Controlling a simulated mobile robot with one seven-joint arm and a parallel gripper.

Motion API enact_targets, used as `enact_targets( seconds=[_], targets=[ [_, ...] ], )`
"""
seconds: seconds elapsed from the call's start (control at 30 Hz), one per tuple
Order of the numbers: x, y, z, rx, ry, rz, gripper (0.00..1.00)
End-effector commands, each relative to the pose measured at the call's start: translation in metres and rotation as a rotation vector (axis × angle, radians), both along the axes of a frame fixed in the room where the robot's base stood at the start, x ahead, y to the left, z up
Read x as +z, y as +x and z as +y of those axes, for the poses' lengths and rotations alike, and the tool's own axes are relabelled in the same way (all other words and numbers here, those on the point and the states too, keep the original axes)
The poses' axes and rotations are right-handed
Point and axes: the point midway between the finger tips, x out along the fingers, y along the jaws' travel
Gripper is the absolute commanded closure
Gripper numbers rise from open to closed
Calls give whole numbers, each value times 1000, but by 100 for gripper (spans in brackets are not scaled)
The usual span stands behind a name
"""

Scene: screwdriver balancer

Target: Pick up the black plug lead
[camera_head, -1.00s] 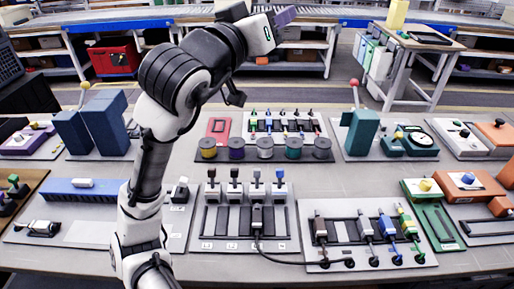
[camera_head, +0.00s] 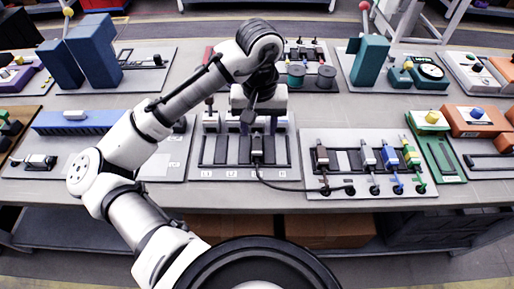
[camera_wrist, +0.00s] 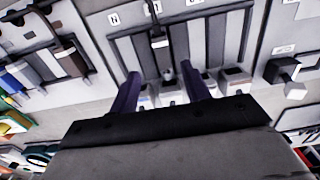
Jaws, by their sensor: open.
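A dark plug (camera_head: 257,146) with a black lead (camera_head: 290,188) stands in the slotted panel (camera_head: 192,163) at the middle of the bench. Its lead runs right to the neighbouring panel. In the wrist view the plug (camera_wrist: 158,38) shows beyond my fingertips, its lead running up. My gripper (camera_head: 262,126) is over the rear part of the slotted panel, pointing down. In the wrist view the purple fingers of my gripper (camera_wrist: 163,82) are apart with nothing held between them. A row of switch-like blocks (camera_wrist: 175,92) lies below the fingers. The fingertips are partly hidden in the head view.
The right panel (camera_head: 312,192) holds a dark brown plug (camera_head: 321,157), a white plug (camera_head: 367,157), a blue plug (camera_head: 389,157) and a green-yellow plug (camera_head: 410,154). Spools (camera_head: 327,78) stand behind. A blue block (camera_head: 75,122) lies left. The bench front strip is clear.

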Motion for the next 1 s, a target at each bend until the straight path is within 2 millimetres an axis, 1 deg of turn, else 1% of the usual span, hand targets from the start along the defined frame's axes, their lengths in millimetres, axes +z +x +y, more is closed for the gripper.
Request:
enact_targets(
  seconds=[0.03,0.27,0.4,0.53,0.63,0.83,1.0],
  targets=[
    [-6,0,0,0,-2,1,53],
    [-22,0,1,0,-3,1,53],
    [-43,-1,4,1,-3,1,53],
    [-59,0,4,0,-1,-1,53],
    [-64,0,4,0,-1,-2,53],
    [-65,0,4,-1,-1,-2,53],
    [-65,0,4,-1,-1,-2,75]
  ],
)
